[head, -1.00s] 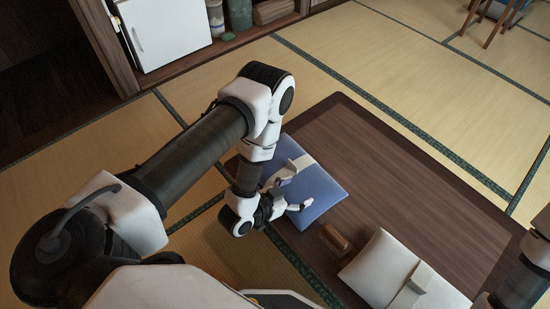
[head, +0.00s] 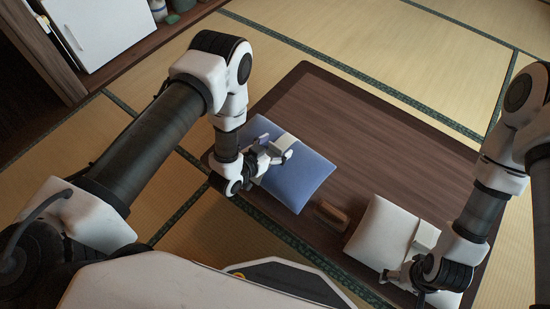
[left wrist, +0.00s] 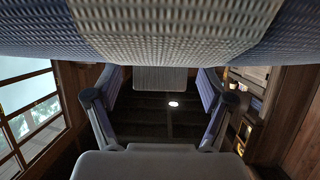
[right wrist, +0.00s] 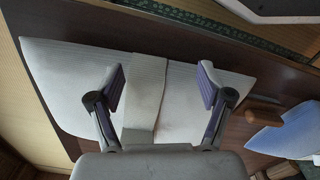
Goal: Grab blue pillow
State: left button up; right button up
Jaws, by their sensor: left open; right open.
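The blue pillow (head: 305,180) lies on the low dark wooden table (head: 375,125), with a pale strap across it. My left gripper (head: 275,154) is open at the pillow's left part, beside the strap. A white pillow (head: 380,232) with a similar strap lies at the table's near right. My right gripper (right wrist: 163,85) is open over it, with the strap (right wrist: 145,100) between its fingers. Contact is unclear for both.
A small brown wooden block (head: 330,215) sits between the pillows. The table's far part is bare. A white fridge-like cabinet (head: 95,28) stands at the upper left. Tatami floor (head: 380,45) lies open beyond the table.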

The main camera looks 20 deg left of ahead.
pick_arm(q)
grip_shut()
jog(key=shift+r, duration=0.15)
